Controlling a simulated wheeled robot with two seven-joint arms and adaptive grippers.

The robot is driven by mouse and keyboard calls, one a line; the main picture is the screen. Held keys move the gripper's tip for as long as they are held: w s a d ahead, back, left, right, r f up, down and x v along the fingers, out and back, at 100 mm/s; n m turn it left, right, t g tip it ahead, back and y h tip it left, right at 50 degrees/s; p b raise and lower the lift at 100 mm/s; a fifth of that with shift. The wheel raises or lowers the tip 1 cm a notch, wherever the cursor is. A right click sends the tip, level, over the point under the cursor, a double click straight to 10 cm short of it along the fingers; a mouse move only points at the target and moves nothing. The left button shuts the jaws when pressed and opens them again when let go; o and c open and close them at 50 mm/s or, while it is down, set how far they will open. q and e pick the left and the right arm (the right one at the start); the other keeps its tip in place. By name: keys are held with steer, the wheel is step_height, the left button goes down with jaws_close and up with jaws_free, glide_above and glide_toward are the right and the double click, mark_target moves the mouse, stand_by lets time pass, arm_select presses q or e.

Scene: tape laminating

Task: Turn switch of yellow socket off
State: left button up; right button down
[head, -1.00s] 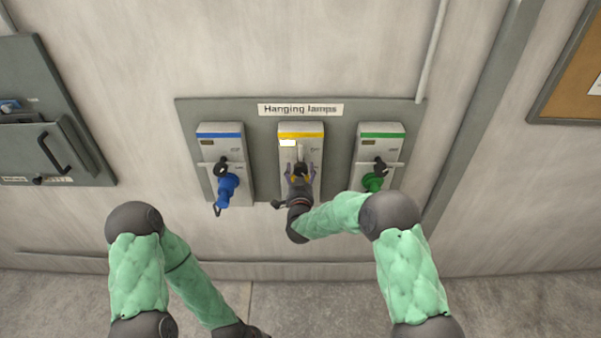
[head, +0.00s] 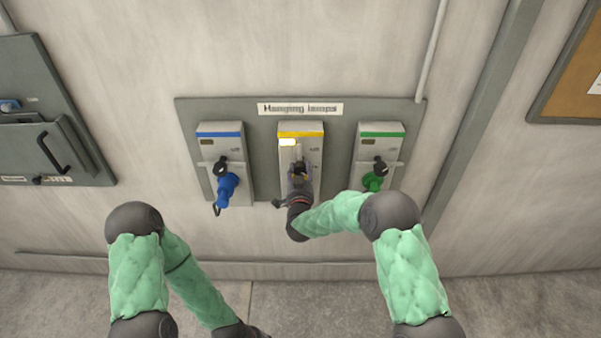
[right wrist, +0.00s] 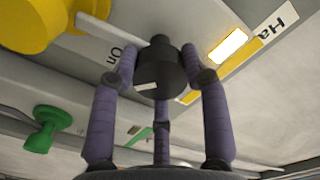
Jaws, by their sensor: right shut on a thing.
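The yellow socket (head: 312,147) is the middle grey box on the wall panel, with a yellow stripe and a bright lit lamp (head: 288,142). The lamp also glows in the right wrist view (right wrist: 228,46). My right gripper (head: 300,172) is in front of this box. In the right wrist view its purple fingers are shut on the black switch knob (right wrist: 160,62). An "On" label shows beside the knob. The yellow plug (right wrist: 38,22) shows at the upper left there. My left arm runs out of the bottom of the head view, and its gripper is not visible.
A blue-striped socket (head: 220,142) with a blue plug (head: 227,187) is left, and a green-striped socket (head: 381,144) with a green plug (head: 373,181) is right. Both stand close to the middle box. A grey cabinet (head: 50,95) with a handle is at far left.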

steer(key=n+b, duration=0.1)
steer(key=n, duration=0.2)
steer(key=shift+f+n+b, duration=0.25)
steer(key=shift+n+b, duration=0.05)
steer(key=shift+b, duration=0.1)
steer(key=n, duration=0.3)
steer(key=shift+n+b, duration=0.3)
steer(key=shift+b, duration=0.1)
steer(key=n, duration=0.4)
steer(key=shift+n, duration=0.3)
steer(key=n, duration=0.5)
steer(key=shift+p, duration=0.4)
steer(key=shift+s+f+n, duration=0.1)
steer(key=shift+n, duration=0.3)
steer(key=c, duration=0.6)
jaws_free()
steer(key=shift+d, duration=0.1)
steer(key=shift+r, duration=0.25)
